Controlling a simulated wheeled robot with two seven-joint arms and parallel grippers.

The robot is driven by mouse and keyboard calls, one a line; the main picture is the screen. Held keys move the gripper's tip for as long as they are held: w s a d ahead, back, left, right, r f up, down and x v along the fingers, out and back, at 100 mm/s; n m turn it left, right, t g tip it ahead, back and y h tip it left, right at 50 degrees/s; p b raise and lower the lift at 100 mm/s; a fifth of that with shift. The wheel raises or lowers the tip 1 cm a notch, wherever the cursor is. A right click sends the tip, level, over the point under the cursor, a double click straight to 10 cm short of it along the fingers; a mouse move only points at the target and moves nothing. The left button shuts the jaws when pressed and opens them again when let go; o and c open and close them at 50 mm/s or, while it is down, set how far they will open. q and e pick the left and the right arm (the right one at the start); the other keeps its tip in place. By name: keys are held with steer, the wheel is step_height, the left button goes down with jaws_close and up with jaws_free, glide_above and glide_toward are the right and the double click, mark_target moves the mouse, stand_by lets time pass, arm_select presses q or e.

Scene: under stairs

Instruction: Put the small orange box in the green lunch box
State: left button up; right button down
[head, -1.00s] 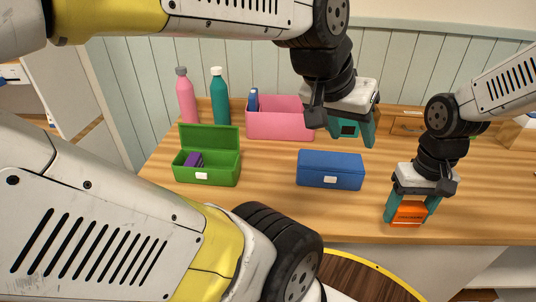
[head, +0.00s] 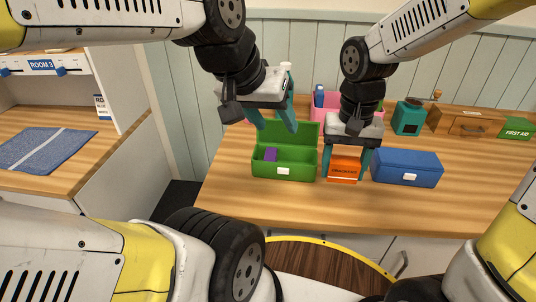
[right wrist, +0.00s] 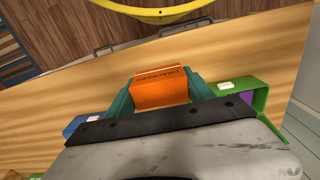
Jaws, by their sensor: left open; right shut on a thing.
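The small orange box (head: 342,171) is held in my right gripper (head: 349,168), between its two teal fingers. It hangs between the green and blue lunch boxes; its height above the table is hard to tell. In the right wrist view the orange box (right wrist: 160,88) fills the jaws. The green lunch box (head: 272,170) stands on the table just left of it, lid raised at the back, with a purple thing (head: 270,154) inside. It also shows in the right wrist view (right wrist: 262,97). My left gripper (head: 279,122) is open and empty, above and behind the green lunch box.
A closed blue lunch box (head: 407,167) stands right of my right gripper. A pink box (head: 325,108), partly hidden, a teal canister (head: 409,117), a wooden drawer box (head: 462,122) and a green first aid box (head: 517,128) stand behind. The front table strip (head: 300,212) is clear.

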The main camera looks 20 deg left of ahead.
steer(key=shift+w+a+f, duration=0.8)
steer(key=shift+w+a, duration=1.15)
steer(key=shift+w+a+f, duration=0.85)
steer(key=shift+w+a, duration=1.05)
steer(key=shift+a, duration=0.1)
steer(key=shift+w+a+f, duration=0.8)
steer(key=shift+w+a, duration=1.15)
steer(key=shift+f, duration=0.6)
steer(key=shift+c, duration=1.9)
jaws_free()
